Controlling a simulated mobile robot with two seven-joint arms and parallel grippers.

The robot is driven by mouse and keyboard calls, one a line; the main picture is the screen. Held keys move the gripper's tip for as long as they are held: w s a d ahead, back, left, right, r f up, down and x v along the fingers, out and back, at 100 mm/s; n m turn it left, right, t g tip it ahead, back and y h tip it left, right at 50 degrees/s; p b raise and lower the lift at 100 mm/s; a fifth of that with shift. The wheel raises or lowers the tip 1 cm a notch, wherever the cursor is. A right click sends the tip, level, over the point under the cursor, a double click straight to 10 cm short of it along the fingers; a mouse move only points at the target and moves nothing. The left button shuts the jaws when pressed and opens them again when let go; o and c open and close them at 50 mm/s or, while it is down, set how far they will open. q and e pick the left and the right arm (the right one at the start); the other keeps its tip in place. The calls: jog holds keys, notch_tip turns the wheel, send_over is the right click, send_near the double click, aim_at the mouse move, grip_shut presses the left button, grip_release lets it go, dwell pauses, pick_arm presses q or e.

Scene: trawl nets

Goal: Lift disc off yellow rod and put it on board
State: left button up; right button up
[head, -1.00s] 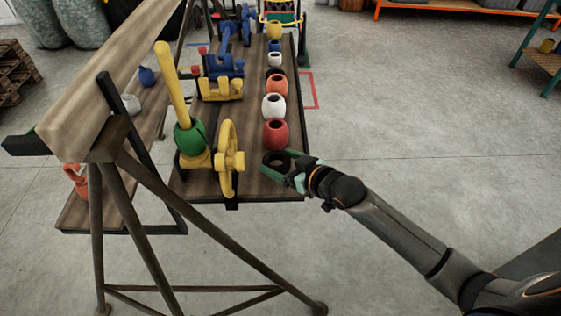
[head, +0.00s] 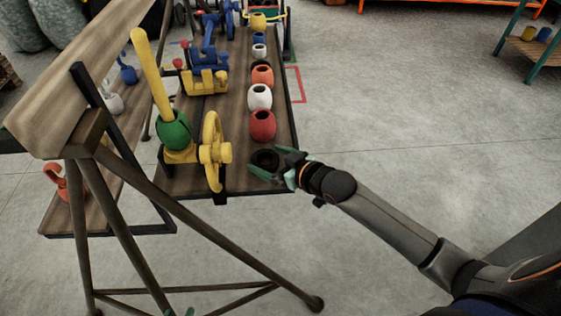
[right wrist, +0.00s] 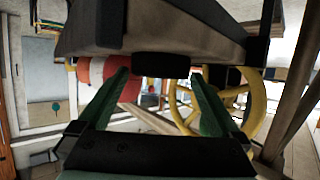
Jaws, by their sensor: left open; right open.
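A dark disc (head: 265,159) with a hole lies flat at the near right corner of the wooden board (head: 240,184). The yellow rod (head: 152,75) stands tilted at the board's left, with a green rounded piece (head: 173,130) around its lower part. My right gripper (head: 268,166) is open at the disc, one finger on each side. The right wrist view, which looks upside down, shows the disc (right wrist: 161,66) between the fingertips (right wrist: 162,78); contact is unclear. Only the fingertips of my left gripper (head: 179,312) show at the bottom edge, apart.
A yellow handwheel (head: 213,150) stands left of the disc. A red jar (head: 262,125), a white jar (head: 260,97) and an orange jar (head: 262,75) line the board's right side. A wooden beam on trestle legs (head: 210,240) stands at the near left.

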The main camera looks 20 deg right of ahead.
pick_arm(q)
jog(key=shift+s+a+r+p, duration=0.35)
jog(key=shift+a+p, duration=0.15)
jog(key=shift+p, duration=0.3)
pick_arm(e)
jog(key=v, duration=1.2)
jog(key=shift+s, duration=0.1)
pick_arm(q)
notch_tip(320, 180, up, 7)
jog(key=a+p, duration=0.1)
jog(key=p, duration=0.6)
jog(key=shift+s+a+f+y+p, duration=0.15)
jog(key=shift+s+f+y+p, duration=0.05)
jog(key=shift+s+y+p, duration=0.2)
pick_arm(e)
jog(key=s+a+f+m+g+h, duration=0.2)
jog(key=s+a+f+g+h, duration=0.1)
jog(key=s+f, duration=0.9)
jog(key=shift+s+a+f+m, duration=0.4)
jog(key=shift+s+a, duration=0.05)
jog(key=shift+s, duration=0.7)
pick_arm(q)
jog(key=shift+w+r, duration=0.1)
jog(key=shift+w, duration=0.1)
pick_arm(e)
jog(key=shift+c, duration=0.2)
